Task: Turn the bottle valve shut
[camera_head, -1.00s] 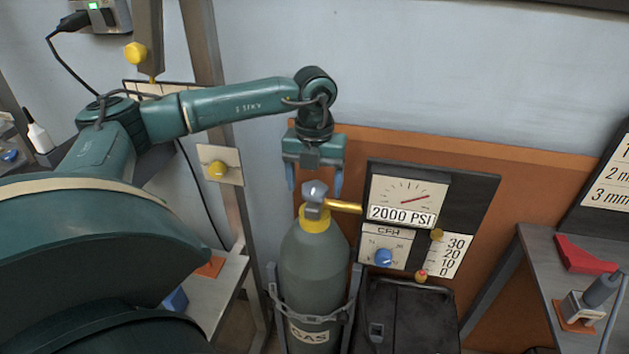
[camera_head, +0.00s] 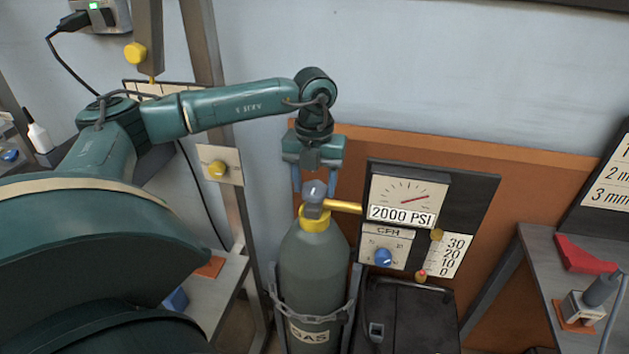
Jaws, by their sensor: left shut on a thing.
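The grey gas bottle (camera_head: 314,270) stands upright with a yellow collar (camera_head: 314,223) at its neck. Its valve knob (camera_head: 314,191), blue-grey and rounded, sits on top, with a brass pipe (camera_head: 344,207) running right from the valve. My left gripper (camera_head: 314,188) points down from above, its two blue fingers on either side of the knob, shut on it. The gauge panel (camera_head: 408,196) to the right has a red needle and reads 2000 PSI. My right gripper is not in view.
A chain (camera_head: 318,319) holds the bottle in its rack. A black case (camera_head: 408,315) stands right of it. A grey table (camera_head: 540,270) with a red part (camera_head: 586,254) is at the right. A metal post (camera_head: 205,70) rises at the left.

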